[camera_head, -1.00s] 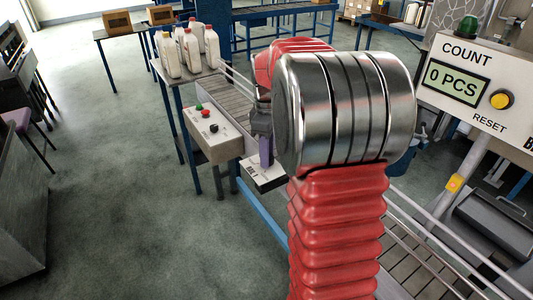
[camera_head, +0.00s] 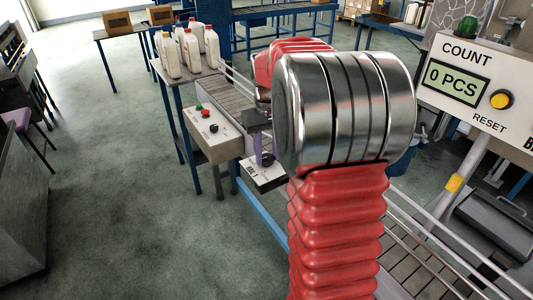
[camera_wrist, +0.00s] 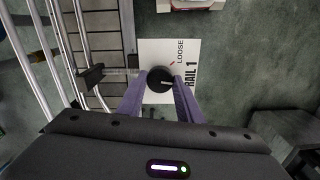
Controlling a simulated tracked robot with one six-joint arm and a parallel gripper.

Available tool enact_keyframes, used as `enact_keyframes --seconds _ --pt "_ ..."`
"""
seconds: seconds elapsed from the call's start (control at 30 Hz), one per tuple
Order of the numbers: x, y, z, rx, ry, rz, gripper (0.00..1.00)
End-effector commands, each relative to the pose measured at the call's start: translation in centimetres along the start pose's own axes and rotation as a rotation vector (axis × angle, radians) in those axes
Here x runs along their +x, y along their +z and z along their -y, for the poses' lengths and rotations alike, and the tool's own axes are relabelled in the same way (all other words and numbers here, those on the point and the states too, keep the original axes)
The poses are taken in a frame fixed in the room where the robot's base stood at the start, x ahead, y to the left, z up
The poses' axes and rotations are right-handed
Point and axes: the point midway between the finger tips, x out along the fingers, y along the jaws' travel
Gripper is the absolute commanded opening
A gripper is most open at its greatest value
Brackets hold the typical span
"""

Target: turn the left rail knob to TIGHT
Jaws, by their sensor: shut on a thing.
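The left rail knob (camera_wrist: 160,74) is a round black knob on a white plate (camera_wrist: 150,50) marked "RAIL 1" in the wrist view. The word LOOSE is printed at the plate's upper right, and a small red mark lies between it and the knob. No TIGHT label can be seen. My gripper (camera_wrist: 160,84) has its purple fingers on either side of the knob and is shut on it. In the head view my gripper (camera_head: 264,158) is over the same plate (camera_head: 265,178), beside the conveyor; my arm partly hides the gripper, and the knob's setting cannot be read.
The conveyor with its metal rails (camera_wrist: 72,45) runs left of the plate in the wrist view. A button box (camera_head: 212,128) stands close to my gripper. White bottles (camera_head: 190,50) stand on a table behind. The counter panel (camera_head: 460,85) is at right. Floor at left is open.

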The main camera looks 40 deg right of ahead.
Motion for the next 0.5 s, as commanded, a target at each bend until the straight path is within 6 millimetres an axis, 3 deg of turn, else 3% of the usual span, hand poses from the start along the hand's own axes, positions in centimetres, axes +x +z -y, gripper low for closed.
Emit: enact_keyframes --seconds 0.5 --pt "-0.09 -0.06 -0.01 0.465 0.0 -0.003 0.1"
